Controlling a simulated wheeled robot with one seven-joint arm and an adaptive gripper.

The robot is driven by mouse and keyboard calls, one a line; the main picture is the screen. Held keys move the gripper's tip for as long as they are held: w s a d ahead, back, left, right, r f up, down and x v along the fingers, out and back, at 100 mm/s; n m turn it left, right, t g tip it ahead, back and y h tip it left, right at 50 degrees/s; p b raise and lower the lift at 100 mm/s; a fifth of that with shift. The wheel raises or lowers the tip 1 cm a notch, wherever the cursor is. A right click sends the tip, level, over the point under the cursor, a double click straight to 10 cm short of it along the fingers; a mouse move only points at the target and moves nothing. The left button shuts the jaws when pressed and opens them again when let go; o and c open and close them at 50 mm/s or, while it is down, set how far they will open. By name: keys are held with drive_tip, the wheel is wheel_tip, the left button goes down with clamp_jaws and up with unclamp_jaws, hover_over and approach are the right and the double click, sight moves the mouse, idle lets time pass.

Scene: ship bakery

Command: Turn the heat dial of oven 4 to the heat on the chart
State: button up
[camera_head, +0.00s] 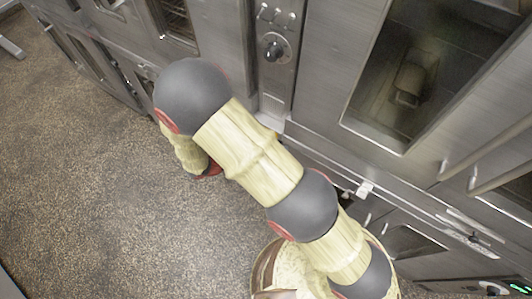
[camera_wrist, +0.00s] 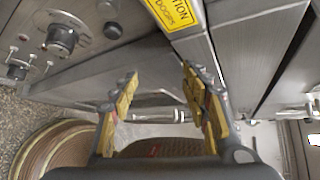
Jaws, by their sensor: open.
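A dark round dial (camera_head: 273,48) sits on a steel control panel (camera_head: 280,90), below a row of small switches in the head view. In the wrist view a large dark dial (camera_wrist: 62,38) with a marked ring is at the upper left, and a smaller knob (camera_wrist: 18,70) is at the left edge. My gripper (camera_wrist: 160,78) is open and empty, with its yellow-padded fingers apart and to the right of these dials, touching neither. I cannot read an oven number or see a heat chart. The head view does not clearly show my gripper.
A large oven door with a window (camera_head: 395,75) and long handles (camera_head: 490,155) is at the right. A yellow caution label (camera_wrist: 172,12) is at the top of the wrist view. Speckled floor (camera_head: 90,190) lies open at the left.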

drive_tip(key=w+a+f+n+t+y, duration=0.1)
drive_tip(key=a+f+n+t, duration=0.35)
drive_tip(key=f+n, duration=0.4)
drive_tip(key=w+a+f+n+t+y, duration=0.1)
drive_tip(key=a+f+n+t, duration=0.35)
drive_tip(key=n, duration=0.65)
drive_tip(key=w+d+t, duration=0.1)
drive_tip(key=w+d, duration=0.4)
drive_tip(key=d, duration=0.1)
drive_tip(key=shift+w+d+f+b, duration=0.15)
drive_tip(key=shift+w+f+b, duration=0.1)
drive_tip(key=shift+w+b, duration=0.15)
drive_tip(key=c, duration=0.3)
drive_tip(key=c, duration=0.8)
drive_tip(key=shift+c, duration=0.2)
